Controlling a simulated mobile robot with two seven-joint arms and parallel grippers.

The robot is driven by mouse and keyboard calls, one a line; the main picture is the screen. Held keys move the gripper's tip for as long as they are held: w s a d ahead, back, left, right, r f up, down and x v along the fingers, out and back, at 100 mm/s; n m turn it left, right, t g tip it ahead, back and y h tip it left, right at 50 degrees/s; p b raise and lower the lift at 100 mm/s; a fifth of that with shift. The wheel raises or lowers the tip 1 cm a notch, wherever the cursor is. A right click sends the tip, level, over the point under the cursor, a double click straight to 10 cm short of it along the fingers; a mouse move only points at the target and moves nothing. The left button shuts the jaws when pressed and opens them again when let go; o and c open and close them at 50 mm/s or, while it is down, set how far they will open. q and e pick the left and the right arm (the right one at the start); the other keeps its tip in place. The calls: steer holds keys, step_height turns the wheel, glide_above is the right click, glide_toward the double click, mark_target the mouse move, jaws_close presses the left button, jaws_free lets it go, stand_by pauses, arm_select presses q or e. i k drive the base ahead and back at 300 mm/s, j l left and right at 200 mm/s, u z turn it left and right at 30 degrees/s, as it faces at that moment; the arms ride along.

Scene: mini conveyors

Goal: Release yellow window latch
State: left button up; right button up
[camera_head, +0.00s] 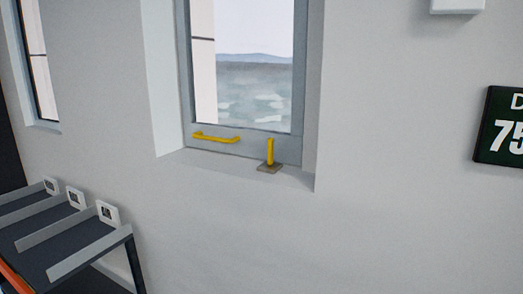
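The window (185,80) is set in a recess in the white wall, with a grey frame. A yellow latch (270,152) stands upright on a small brownish base plate (269,168) at the lower right of the frame, by the sill. A yellow horizontal handle (215,138) is on the bottom rail, to the left of the latch. Neither of my grippers shows in the head view, and nothing touches the latch or the handle.
Mini conveyors (70,245) with grey rails and small white square plates stand at the lower left. A dark green sign (498,126) hangs on the wall at right. A second window (38,75) is at far left. The wall below the sill is bare.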

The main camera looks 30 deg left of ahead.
mark_target(270, 142)
steer(key=j+z, duration=0.1)
steer(key=j, duration=0.45)
steer(key=j+z, duration=0.1)
steer(key=j, duration=0.45)
steer(key=k+j, duration=0.15)
steer(key=j, duration=0.45)
steer(key=j+z, duration=0.15)
steer(key=j, duration=0.4)
steer(key=k+j+z, duration=0.1)
steer(key=j, duration=0.45)
